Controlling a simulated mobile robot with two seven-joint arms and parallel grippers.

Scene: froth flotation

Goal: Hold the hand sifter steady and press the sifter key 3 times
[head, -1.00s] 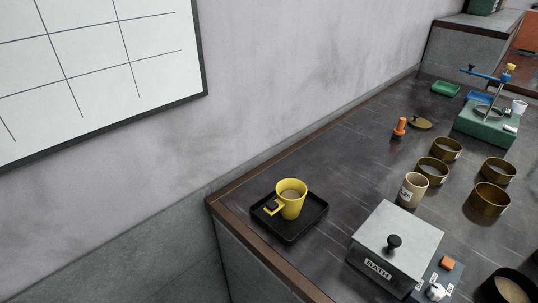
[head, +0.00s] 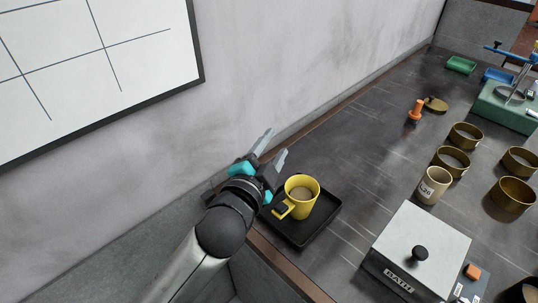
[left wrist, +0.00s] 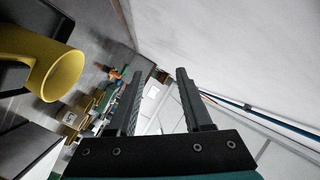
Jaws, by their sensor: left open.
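The yellow hand sifter (head: 304,206), a cup with light powder inside, stands upright on a black tray (head: 320,225). Its handle, with a small dark piece that looks like the key (head: 279,208), points left toward my arm. My left gripper (head: 277,143) is open and empty, to the left of and beyond the sifter, near the wall, apart from it. In the left wrist view the sifter (left wrist: 62,75) shows at the left edge, outside the open fingers (left wrist: 161,66). My right gripper is not in view.
A lidded box marked BATH (head: 425,245) stands right of the tray. A beige cup (head: 433,186), brass sieves (head: 453,161) and an orange-handled tool (head: 415,112) stand farther back. The wall (head: 300,60) is close to my left gripper. The counter behind the tray is clear.

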